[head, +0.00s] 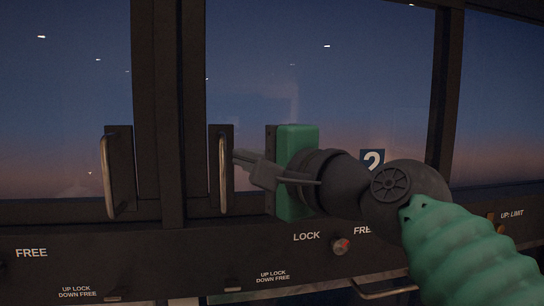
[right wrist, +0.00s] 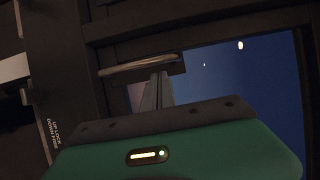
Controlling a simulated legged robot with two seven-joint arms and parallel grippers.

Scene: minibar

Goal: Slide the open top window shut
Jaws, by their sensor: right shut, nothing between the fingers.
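The middle window pane (head: 300,80) has a dark frame and an upright metal handle (head: 223,173) near its left edge. That handle also shows in the right wrist view (right wrist: 138,66), running across just ahead of the fingers. My right gripper (head: 237,157) comes in from the right with its fingers shut and empty. Its fingertips are just right of the handle; I cannot tell whether they touch it. The fingers also show in the right wrist view (right wrist: 157,88). My left gripper is out of view. How far any window stands open is unclear.
A left window pane (head: 60,90) has its own handle (head: 107,175), left of a dark post (head: 168,100). Below runs a dark sill panel with LOCK and FREE labels and a red-marked knob (head: 340,246). A low metal bar (head: 385,291) is beneath my right arm.

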